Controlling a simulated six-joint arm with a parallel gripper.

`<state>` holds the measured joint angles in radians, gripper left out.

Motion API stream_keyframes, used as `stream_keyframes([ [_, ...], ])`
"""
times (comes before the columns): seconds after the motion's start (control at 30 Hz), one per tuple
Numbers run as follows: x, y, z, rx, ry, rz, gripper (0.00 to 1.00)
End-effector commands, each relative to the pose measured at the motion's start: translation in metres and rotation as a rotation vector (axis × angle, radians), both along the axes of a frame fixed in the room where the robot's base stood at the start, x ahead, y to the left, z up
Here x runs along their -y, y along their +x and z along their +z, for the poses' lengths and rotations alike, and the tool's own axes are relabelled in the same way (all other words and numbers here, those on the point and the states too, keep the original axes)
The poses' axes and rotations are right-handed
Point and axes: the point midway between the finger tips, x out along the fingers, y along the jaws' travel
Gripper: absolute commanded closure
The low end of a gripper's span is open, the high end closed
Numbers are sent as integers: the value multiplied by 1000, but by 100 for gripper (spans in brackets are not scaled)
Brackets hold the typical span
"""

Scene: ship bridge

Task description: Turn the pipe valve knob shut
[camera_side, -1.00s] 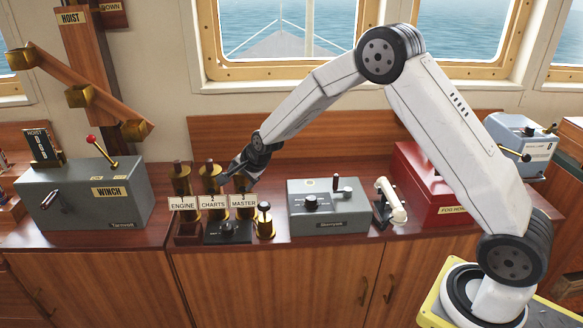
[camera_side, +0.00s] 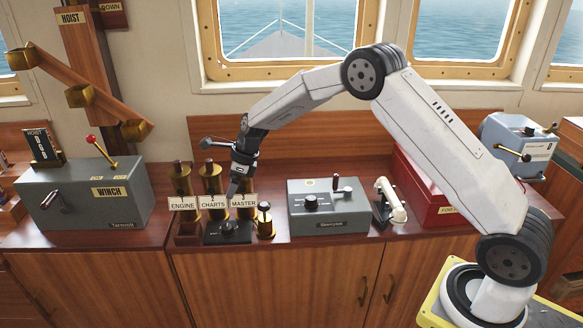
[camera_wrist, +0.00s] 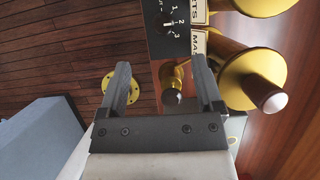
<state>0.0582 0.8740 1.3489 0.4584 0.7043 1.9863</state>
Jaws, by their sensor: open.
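A small brass fitting with a dark knob on top, which looks like the pipe valve (camera_side: 265,222), stands upright on the wooden counter, just right of a black dial box (camera_side: 228,231). In the wrist view the fitting (camera_wrist: 173,76) and its dark knob (camera_wrist: 172,97) show between my fingers, closer to the right one. My gripper (camera_side: 232,195) points down over the dial box, left of the fitting and apart from it. In the wrist view my gripper (camera_wrist: 162,72) is open, with nothing held. The right finger partly overlaps the area beside the fitting.
Brass cylinders labelled ENGINE, CHARTS and MASTER (camera_side: 244,201) stand close behind. A grey control box (camera_side: 328,206) and a white handset (camera_side: 392,199) are to the right. A grey WINCH box (camera_side: 82,195) is at the left. A brass flange (camera_wrist: 108,88) shows by the left finger.

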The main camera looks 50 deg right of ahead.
Motion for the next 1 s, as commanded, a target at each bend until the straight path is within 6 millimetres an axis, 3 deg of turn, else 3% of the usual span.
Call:
stream_keyframes([
  [0.2, 0, 0, -45, -2, -1, 2, 16],
  [0.4, 0, 0, -71, 2, -2, 3, 16],
  [1.0, -4, 4, -89, 3, -3, 4, 16],
])
